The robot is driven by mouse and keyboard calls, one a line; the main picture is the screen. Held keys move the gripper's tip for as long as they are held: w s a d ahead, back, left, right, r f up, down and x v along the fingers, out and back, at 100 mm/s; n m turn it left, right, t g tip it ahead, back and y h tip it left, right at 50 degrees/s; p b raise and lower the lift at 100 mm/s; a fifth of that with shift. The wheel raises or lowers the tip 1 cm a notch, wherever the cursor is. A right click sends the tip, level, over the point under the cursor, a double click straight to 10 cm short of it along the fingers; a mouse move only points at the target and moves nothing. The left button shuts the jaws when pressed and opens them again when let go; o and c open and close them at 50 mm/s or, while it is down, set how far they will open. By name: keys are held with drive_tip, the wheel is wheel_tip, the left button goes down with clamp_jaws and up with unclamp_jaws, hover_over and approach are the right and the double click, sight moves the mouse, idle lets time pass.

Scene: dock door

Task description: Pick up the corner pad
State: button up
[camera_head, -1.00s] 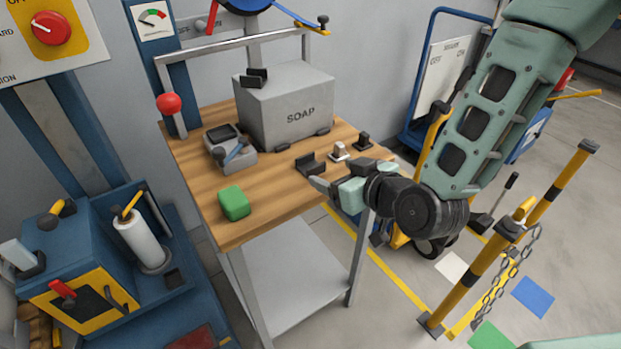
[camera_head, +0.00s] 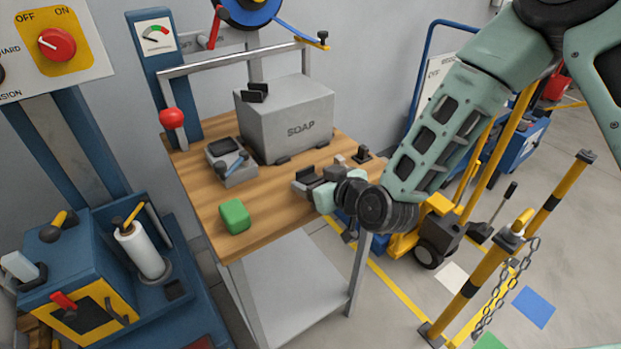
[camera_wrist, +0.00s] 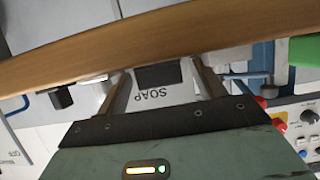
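A small black corner pad (camera_head: 306,175) lies on the wooden bench top, in front of the grey SOAP box (camera_head: 288,115). My gripper (camera_head: 305,186) is low at the bench's right front edge, close to the pad. In the wrist view my gripper (camera_wrist: 163,85) is open, and the dark pad (camera_wrist: 160,76) shows between its two fingers with a gap on each side. I cannot tell how far the fingertips reach along it. More black pads sit on the box: one on its top edge (camera_head: 254,92) and others at its lower corners.
A small black part (camera_head: 363,154) is behind my gripper. A yellow-black post with chain (camera_head: 480,270) stands at right.

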drive_tip(key=c, duration=0.9)
drive_tip(key=shift+r, duration=0.15)
